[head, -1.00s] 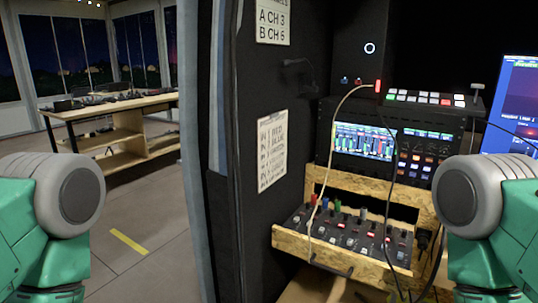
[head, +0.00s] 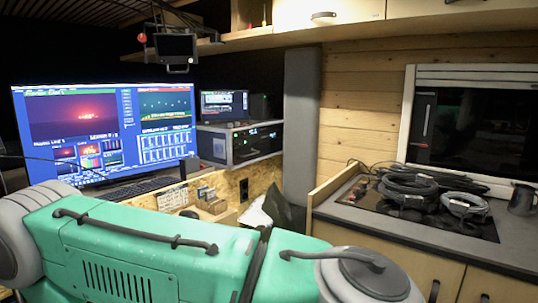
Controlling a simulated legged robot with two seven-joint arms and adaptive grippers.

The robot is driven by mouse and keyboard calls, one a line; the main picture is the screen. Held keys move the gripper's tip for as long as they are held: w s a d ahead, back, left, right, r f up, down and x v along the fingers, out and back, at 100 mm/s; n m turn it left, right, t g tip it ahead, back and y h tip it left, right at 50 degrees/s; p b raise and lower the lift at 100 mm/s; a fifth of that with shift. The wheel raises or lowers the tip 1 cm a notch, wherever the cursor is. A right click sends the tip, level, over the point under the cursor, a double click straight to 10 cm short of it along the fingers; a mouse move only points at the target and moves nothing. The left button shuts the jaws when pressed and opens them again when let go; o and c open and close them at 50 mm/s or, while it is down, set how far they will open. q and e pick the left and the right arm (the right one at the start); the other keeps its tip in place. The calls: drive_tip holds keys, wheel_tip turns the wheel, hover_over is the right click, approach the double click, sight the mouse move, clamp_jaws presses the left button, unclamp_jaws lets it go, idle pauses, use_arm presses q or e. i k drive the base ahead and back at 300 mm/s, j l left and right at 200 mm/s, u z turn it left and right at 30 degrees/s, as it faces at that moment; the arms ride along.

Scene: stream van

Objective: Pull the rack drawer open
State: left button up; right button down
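The rack drawer is not in view at this moment. Neither of my grippers shows. A green part of my own body with grey rounded joints stretches across the bottom left and middle and hides what lies behind it. A large lit monitor (head: 112,130) stands at the left on the desk. A grey rack box (head: 238,143) with a dark front stands to the right of the monitor, with a small screen (head: 224,106) on top.
A grey counter (head: 487,244) on the right holds coiled black cables (head: 408,187) and a dark mug (head: 522,199). Wooden cupboards (head: 327,12) hang above. A keyboard (head: 133,188) lies below the monitor. A grey pillar (head: 300,125) stands between desk and counter.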

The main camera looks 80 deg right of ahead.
sight(247, 153)
drive_tip(key=z, duration=2.45)
drive_tip(key=i+z, duration=0.15)
drive_tip(key=z, duration=0.3)
drive_tip(key=i+j+z, duration=0.15)
drive_tip(key=z, duration=0.25)
